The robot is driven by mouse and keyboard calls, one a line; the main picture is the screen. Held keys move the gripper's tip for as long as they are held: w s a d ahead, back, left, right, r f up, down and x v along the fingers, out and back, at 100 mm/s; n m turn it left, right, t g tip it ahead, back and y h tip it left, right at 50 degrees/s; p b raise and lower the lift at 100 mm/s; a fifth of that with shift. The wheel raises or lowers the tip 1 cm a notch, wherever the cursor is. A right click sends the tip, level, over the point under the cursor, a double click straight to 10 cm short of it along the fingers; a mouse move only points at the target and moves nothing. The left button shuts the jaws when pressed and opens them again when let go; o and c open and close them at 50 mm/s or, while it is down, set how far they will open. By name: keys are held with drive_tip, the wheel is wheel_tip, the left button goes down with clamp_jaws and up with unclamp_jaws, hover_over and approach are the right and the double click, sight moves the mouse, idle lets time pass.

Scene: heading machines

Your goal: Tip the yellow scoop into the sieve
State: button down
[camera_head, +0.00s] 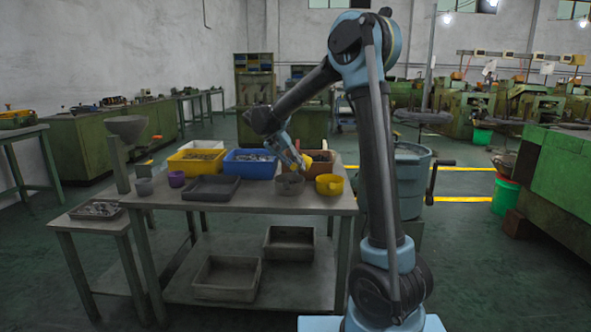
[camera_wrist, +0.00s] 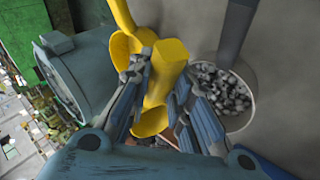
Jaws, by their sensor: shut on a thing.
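My gripper (camera_head: 303,160) is shut on a yellow scoop (camera_head: 319,156) and holds it above the right part of the table. In the wrist view the scoop (camera_wrist: 167,72) sits between the fingers of my gripper (camera_wrist: 160,80); I cannot tell what it holds. A yellow round vessel (camera_head: 329,186) stands on the table below it and also shows in the wrist view (camera_wrist: 122,48). To its left is a grey round vessel (camera_head: 290,186), which holds grey pieces in the wrist view (camera_wrist: 251,78). I cannot tell for certain which thing is the sieve.
Yellow (camera_head: 186,171), blue (camera_head: 240,171) and brown (camera_head: 313,168) bins stand along the table's back. A shallow tray (camera_head: 97,217) lies on the side table. A blue-grey drum (camera_head: 408,185) stands right.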

drive_tip(key=y, duration=0.2)
drive_tip(key=d+r+y, duration=0.1)
drive_tip(key=shift+d+y, duration=0.15)
drive_tip(key=shift+y, duration=0.25)
drive_tip(key=shift+d+r+m+g+y, duration=0.2)
drive_tip(key=shift+r+y, duration=0.25)
drive_tip(key=shift+y, duration=0.9)
drive_tip(key=shift+d+r+m+y, duration=0.1)
drive_tip(key=shift+d+r+y, duration=0.3)
drive_tip(key=shift+y, duration=0.9)
drive_tip(key=shift+d+r+m+g+y, duration=0.15)
drive_tip(key=shift+r+y, duration=0.35)
drive_tip(key=shift+y, duration=0.85)
